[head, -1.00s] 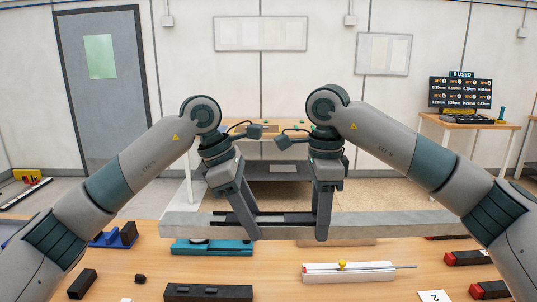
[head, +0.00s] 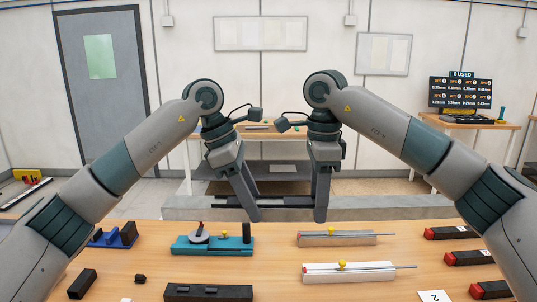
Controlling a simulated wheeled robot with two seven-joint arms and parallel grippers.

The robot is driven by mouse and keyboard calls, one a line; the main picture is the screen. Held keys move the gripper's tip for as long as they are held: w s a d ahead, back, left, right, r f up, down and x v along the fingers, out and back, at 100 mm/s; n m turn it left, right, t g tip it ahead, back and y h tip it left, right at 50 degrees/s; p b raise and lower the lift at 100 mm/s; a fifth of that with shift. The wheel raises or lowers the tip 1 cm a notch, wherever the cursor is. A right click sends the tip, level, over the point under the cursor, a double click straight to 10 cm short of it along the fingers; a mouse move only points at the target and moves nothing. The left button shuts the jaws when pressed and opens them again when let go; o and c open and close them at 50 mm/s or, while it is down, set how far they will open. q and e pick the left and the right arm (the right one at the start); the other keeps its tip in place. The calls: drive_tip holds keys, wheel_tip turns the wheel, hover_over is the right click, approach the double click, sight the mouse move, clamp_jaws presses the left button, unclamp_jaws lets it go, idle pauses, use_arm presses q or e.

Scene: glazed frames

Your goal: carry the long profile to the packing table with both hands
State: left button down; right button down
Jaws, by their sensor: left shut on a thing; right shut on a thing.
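A wooden table (head: 262,137), apparently the packing table, stands beyond against the wall, partly hidden by my arms.
The near workbench (head: 200,272) bears a teal fixture (head: 212,246), a white fixture (head: 349,272) with a rod, a similar beige one (head: 337,239), and several red-ended dark blocks. A side table with a monitor (head: 460,93) stands right. Floor shows between workbench and back table.

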use_arm(q)
drive_tip(key=shift+s+r, duration=0.1)
use_arm(e)
drive_tip(key=shift+s+a+r, duration=0.1)
drive_tip(key=shift+r, duration=0.05)
